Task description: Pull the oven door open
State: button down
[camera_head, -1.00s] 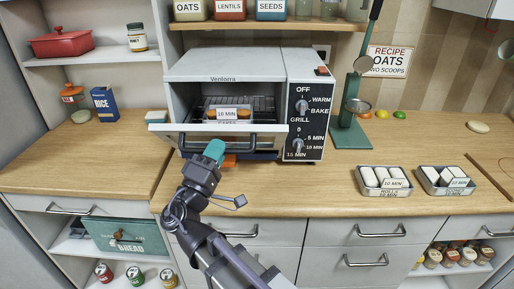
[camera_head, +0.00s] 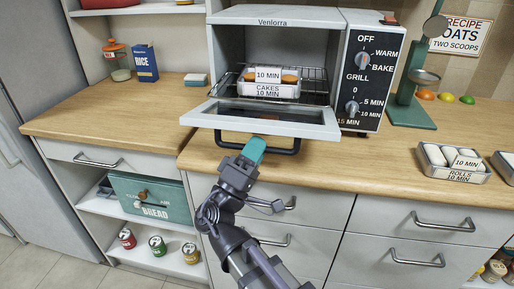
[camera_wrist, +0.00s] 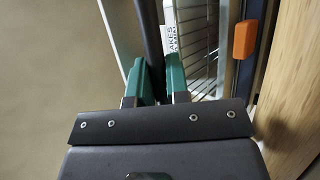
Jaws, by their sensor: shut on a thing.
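The oven (camera_head: 230,50) is a pale grey toaster-style oven on the wooden counter. Its door (camera_head: 215,116) is hinged at the bottom and tipped far down toward me, so the inside shows. The dark handle (camera_head: 285,151) runs along the door's front edge; it also shows as a dark bar in the wrist view (camera_wrist: 152,40). My gripper (camera_head: 253,151) reaches up from below, its teal fingers shut on the handle. In the wrist view the fingers (camera_wrist: 156,78) stand on either side of the bar. The fingertips' far sides are hidden.
A tray labelled cakes (camera_head: 270,91) sits on the rack inside the oven. The control panel (camera_head: 365,80) is at its right. A rolls tray (camera_head: 455,174) stands on the counter at right. Counter left of the oven is mostly clear. An orange block (camera_wrist: 245,40) shows in the wrist view.

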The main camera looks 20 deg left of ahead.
dwell(0.3)
jog(key=c, duration=1.1)
grip_release()
jog(key=b+v, duration=0.6)
jog(key=v, duration=0.4)
jog(key=shift+s+a+f+b, duration=0.1)
jog(key=shift+s+f+b, duration=0.15)
jog(key=shift+f+b, duration=0.15)
jog(key=shift+r, duration=0.15)
